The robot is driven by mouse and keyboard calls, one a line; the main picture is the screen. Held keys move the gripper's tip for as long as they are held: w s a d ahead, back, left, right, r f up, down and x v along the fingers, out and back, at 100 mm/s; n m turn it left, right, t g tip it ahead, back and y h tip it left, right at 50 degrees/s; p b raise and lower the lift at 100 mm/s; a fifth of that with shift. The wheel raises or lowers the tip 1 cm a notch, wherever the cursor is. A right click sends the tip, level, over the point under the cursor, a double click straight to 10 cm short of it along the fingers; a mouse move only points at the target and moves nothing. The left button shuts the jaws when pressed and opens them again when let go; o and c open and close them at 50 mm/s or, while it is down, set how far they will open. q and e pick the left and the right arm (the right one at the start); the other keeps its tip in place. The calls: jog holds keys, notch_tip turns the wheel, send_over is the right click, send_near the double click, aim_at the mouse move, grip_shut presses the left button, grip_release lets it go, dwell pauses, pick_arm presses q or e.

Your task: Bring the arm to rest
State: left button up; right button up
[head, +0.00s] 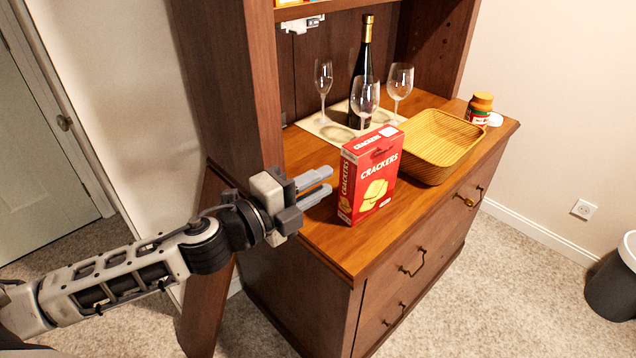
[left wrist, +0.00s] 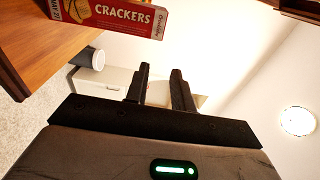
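My left gripper (head: 314,188) is at the left of the hutch counter, just left of the red cracker box. Its two fingers are apart with nothing between them; they also show apart and empty in the left wrist view (left wrist: 160,75). The red cracker box (head: 372,178) stands upright near the counter's front left edge. It also shows at the upper left of the left wrist view (left wrist: 115,14). The fingertips come near the box, but I see no grip on it. My right gripper is in neither view.
The wooden hutch (head: 330,245) has its side panel (head: 215,80) close behind my left arm. On the counter are a wicker basket (head: 432,172), a dark bottle (head: 362,75), several glasses (head: 400,80) and a jar (head: 479,105). A bin (head: 612,285) stands on the floor at right.

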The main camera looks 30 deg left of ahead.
pick_arm(q)
jog(key=s+d+f+n+g+y, duration=0.2)
jog(key=s+d+f+n+g, duration=0.1)
jog(key=s+f+n, duration=0.4)
jog(key=s+d+f+n+g+y, duration=0.2)
jog(key=s+d+f+n, duration=0.2)
jog(key=s+f+n, duration=0.4)
notch_tip(320, 180, down, 6)
jog(key=n, duration=0.5)
jog(key=shift+s+f+n+g, duration=0.15)
jog(key=shift+f+n+g, duration=0.1)
jog(key=shift+n+g, duration=0.15)
